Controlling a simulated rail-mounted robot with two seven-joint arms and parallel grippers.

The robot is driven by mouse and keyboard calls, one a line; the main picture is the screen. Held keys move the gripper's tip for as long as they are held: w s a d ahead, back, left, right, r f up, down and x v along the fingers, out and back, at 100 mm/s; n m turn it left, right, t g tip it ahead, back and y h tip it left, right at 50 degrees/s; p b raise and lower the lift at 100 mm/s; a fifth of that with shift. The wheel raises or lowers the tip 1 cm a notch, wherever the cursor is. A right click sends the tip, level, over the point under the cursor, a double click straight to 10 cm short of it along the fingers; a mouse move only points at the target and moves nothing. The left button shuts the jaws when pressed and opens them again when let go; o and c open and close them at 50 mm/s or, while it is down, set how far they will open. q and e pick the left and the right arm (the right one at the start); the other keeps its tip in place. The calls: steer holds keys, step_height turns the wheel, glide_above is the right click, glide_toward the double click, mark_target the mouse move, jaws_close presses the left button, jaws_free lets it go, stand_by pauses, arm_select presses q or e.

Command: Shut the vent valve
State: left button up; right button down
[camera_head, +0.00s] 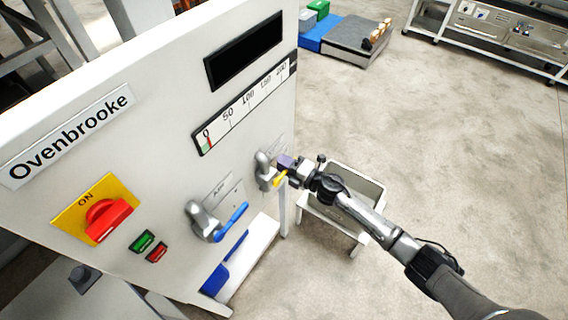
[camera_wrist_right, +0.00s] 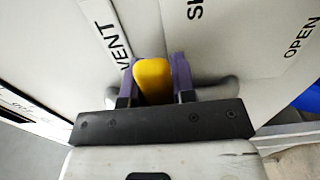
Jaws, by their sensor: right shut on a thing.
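The vent valve has a grey body (camera_head: 263,168) on the right part of the white panel and a yellow handle (camera_head: 279,179). My right gripper (camera_head: 282,170) reaches the valve from the right. In the right wrist view the yellow handle (camera_wrist_right: 153,80) sits between the two purple fingers of my right gripper (camera_wrist_right: 155,82), which are shut on it. A label reading VENT shows beside it, with SH, cut off, at the top and OPEN at the right. The handle's pivot is mostly hidden. My left gripper is not in view.
The panel (camera_head: 150,60) also bears an AIR valve with a blue handle (camera_head: 232,221), a red knob (camera_head: 107,218), green and red buttons and a gauge (camera_head: 243,107). A grey bin on a stand (camera_head: 355,185) is under my right arm. Open floor lies right.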

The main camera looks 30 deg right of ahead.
steer(key=shift+r, duration=0.1)
steer(key=c, duration=1.1)
jaws_free()
steer(key=shift+o, duration=0.8)
steer(key=v, duration=1.4)
steer(key=shift+w, duration=0.1)
